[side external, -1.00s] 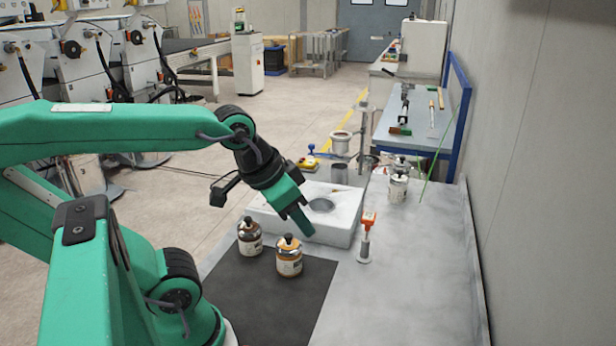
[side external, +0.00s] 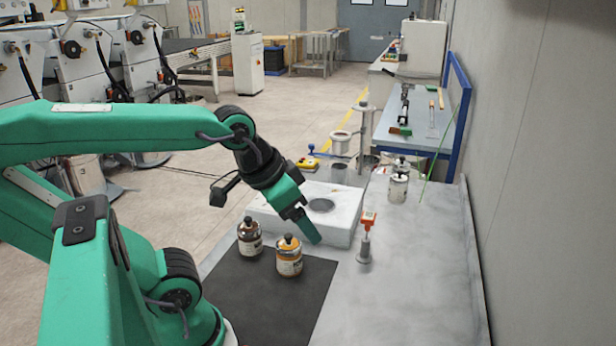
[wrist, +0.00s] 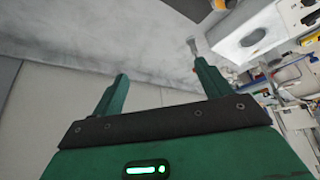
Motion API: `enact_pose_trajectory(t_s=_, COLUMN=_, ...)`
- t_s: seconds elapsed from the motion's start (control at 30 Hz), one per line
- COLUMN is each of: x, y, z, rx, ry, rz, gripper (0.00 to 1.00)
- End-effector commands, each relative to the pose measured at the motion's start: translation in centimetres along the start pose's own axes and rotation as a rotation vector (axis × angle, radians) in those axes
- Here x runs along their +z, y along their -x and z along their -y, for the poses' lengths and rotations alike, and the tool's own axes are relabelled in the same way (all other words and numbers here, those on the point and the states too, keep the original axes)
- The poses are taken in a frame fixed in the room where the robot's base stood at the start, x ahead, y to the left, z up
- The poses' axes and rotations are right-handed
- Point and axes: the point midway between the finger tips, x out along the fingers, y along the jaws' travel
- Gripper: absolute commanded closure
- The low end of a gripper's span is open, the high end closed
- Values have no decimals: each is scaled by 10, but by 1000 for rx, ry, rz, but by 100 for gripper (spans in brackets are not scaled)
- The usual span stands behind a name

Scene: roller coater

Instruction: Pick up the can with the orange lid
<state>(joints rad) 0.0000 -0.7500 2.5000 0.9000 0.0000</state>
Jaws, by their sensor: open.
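The can with the orange lid (side external: 289,262) stands upright on the black mat (side external: 250,300) in the side external view. It has a pale label and a dark knob on top. My gripper (side external: 312,238) is beyond and slightly right of this can, above the bench near the white block, and apart from the can. In the wrist view my gripper (wrist: 160,75) has its two fingers spread, with nothing between them. I cannot identify the can for certain in the wrist view.
A similar can with a darker lid (side external: 250,240) stands just left of the orange-lidded one. The white block (side external: 335,210) with a round recess lies behind. An orange-topped stand (side external: 366,238) is at right. The mat's front and the bench's right side are clear.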

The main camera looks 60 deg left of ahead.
Motion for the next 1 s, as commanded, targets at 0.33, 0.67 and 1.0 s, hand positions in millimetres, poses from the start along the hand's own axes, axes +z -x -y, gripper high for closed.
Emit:
enact_pose_trajectory(t_s=0.33, x=-4, y=-10, z=10, rx=-19, ry=-41, rz=45, gripper=23)
enact_pose_trajectory(t_s=0.67, x=-11, y=-46, z=51, rx=-40, ry=-191, rz=200, gripper=23)
enact_pose_trajectory(t_s=1.0, x=-2, y=-92, z=105, rx=17, ry=-353, rz=373, gripper=23)
